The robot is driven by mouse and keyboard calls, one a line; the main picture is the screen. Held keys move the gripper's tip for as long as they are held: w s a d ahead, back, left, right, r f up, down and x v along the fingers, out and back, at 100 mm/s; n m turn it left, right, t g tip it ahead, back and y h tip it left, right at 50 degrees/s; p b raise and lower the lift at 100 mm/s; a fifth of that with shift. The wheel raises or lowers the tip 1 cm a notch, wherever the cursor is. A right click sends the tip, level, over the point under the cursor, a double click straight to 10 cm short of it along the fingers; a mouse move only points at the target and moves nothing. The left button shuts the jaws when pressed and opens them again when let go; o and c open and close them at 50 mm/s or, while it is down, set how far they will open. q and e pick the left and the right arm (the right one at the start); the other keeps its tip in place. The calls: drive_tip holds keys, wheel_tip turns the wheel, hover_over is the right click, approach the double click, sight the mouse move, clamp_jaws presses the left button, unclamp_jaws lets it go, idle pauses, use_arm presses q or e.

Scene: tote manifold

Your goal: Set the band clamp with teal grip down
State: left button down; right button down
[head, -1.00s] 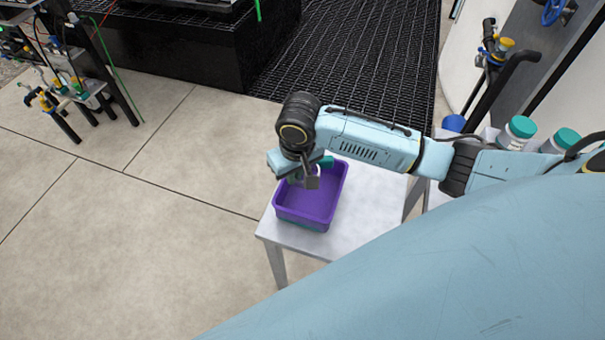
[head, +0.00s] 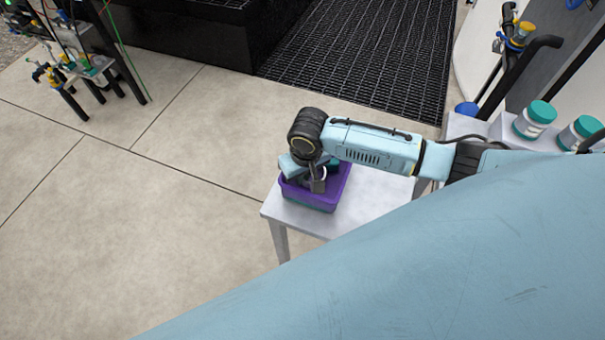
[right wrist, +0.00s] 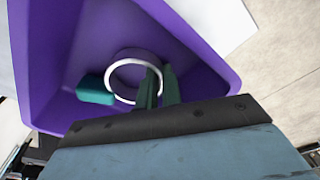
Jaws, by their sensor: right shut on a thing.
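The band clamp (right wrist: 96,91) is a pale ring with a teal block grip on its left side in the right wrist view. My right gripper (right wrist: 160,84) is shut on the ring's right side. The clamp is inside the purple tote (right wrist: 215,68), over its floor; I cannot tell whether it touches the bottom. In the head view my right gripper (head: 314,180) reaches down into the tote (head: 310,203), and my wrist hides most of the clamp. My left gripper is not in view.
The tote stands on a small pale table (head: 374,190), with bare tabletop to its right. White jars with teal lids (head: 535,118) stand farther right. Black grating (head: 370,60) lies behind, and a pipe stand (head: 75,75) is at far left.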

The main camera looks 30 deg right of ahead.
drive_tip(key=c, duration=1.6)
unclamp_jaws()
drive_tip(key=shift+f, duration=0.15)
drive_tip(key=r+p, duration=0.1)
drive_tip(key=r, duration=0.3)
drive_tip(key=s+r+p, duration=0.1)
drive_tip(key=r, duration=0.3)
drive_tip(key=r+p, duration=0.1)
drive_tip(key=r, duration=0.3)
drive_tip(key=shift+s+r, duration=0.15)
